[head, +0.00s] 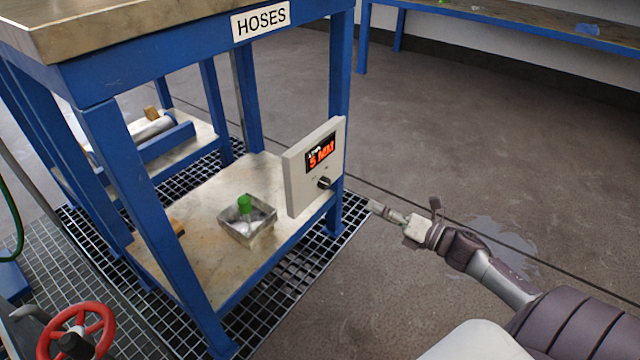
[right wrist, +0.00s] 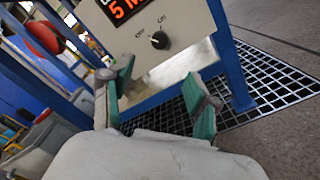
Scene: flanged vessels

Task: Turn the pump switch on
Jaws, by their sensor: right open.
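The pump switch is a black rotary knob (head: 324,183) on a pale control panel (head: 300,180) with a red lit display, fixed at the blue bench's right side. In the right wrist view the knob (right wrist: 160,40) has OFF and ON labels above it. Its pale mark seems to lie toward OFF, but it is small. My right gripper (head: 384,211) is to the right of the panel, apart from it. In the right wrist view its open, empty fingers (right wrist: 160,83) point toward the panel, with the knob beyond the gap. My left gripper is not in view.
The bench's lower shelf (head: 190,225) holds a metal tray (head: 248,232) with a green-topped item (head: 244,203). A blue leg stands beside the panel. A red handwheel (head: 78,325) is at lower left. The floor (head: 440,150) right of the bench is clear.

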